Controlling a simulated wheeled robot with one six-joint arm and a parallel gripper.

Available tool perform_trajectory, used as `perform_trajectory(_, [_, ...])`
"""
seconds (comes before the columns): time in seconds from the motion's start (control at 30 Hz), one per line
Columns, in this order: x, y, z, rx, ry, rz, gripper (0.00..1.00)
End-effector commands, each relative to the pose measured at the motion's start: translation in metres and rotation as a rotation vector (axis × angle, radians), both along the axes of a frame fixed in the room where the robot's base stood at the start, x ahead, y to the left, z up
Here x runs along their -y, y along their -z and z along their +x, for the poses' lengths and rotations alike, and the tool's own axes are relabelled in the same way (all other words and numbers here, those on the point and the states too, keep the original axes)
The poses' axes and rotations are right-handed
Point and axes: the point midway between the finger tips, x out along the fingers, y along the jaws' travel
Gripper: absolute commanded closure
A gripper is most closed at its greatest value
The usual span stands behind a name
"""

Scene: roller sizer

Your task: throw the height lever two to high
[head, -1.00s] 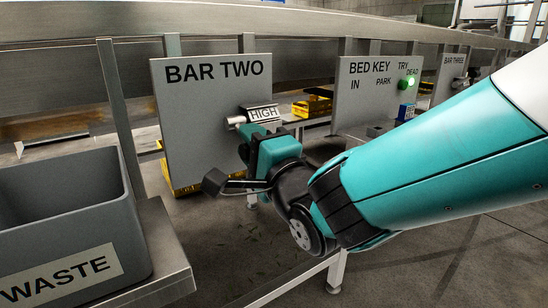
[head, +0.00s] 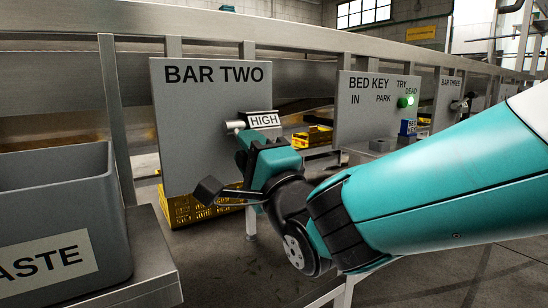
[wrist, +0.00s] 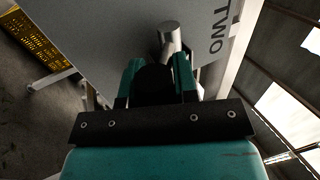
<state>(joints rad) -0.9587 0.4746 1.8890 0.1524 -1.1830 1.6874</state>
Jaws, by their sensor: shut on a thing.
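The grey BAR TWO panel (head: 200,150) stands left of centre in the head view, and its face also shows in the wrist view (wrist: 110,35). A metal pivot (head: 234,126) sticks out at its right side beside a HIGH plate (head: 264,120). In the wrist view the round metal hub (wrist: 168,32) has a pale lever arm (wrist: 171,49) running between my fingertips. My teal gripper (head: 256,143) is just below the HIGH plate, shut on the lever. The lever's far end is hidden by the fingers, and its exact setting cannot be told.
A grey WASTE bin (head: 118,220) stands at front left on a metal ledge (head: 155,270). The BED KEY panel (head: 365,105) with a lit green lamp and the BAR THREE panel (head: 450,95) are to the right. Yellow crates (head: 190,209) lie behind and below.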

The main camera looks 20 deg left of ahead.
Motion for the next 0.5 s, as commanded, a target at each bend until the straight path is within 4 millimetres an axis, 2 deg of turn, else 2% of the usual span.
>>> perform_trajectory(0.03, [-0.0027,0.0141,0.0005,-0.017,-0.001,-0.021,1.0])
perform_trajectory(0.5, [-0.0037,0.0136,0.0015,0.002,-0.001,0.003,1.0])
